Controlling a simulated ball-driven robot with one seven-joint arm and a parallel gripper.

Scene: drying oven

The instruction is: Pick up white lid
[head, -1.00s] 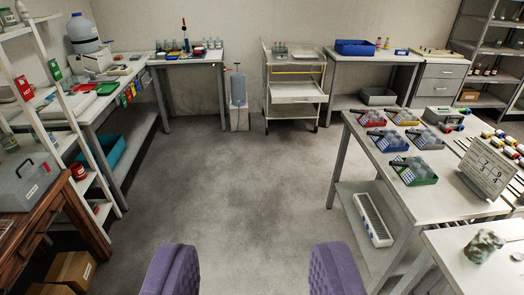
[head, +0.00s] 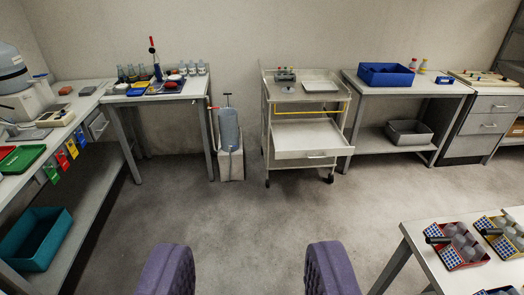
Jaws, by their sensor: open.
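My gripper (head: 248,256) shows as two purple ribbed fingers at the bottom of the view. They are wide apart with only bare floor between them, far from every table. I cannot make out a white lid for certain. Small pale and red-brown round items (head: 176,78) lie among bottles on the back-left table (head: 150,97), too small to tell apart. A flat white tray-like piece (head: 320,86) lies on top of the white trolley (head: 309,97) at the back.
A grey-blue jug (head: 229,128) stands on a floor block between the back-left table and the trolley. A blue bin (head: 386,75) sits on the back-right table. A front-right table (head: 425,240) holds tip boxes. The middle floor is clear.

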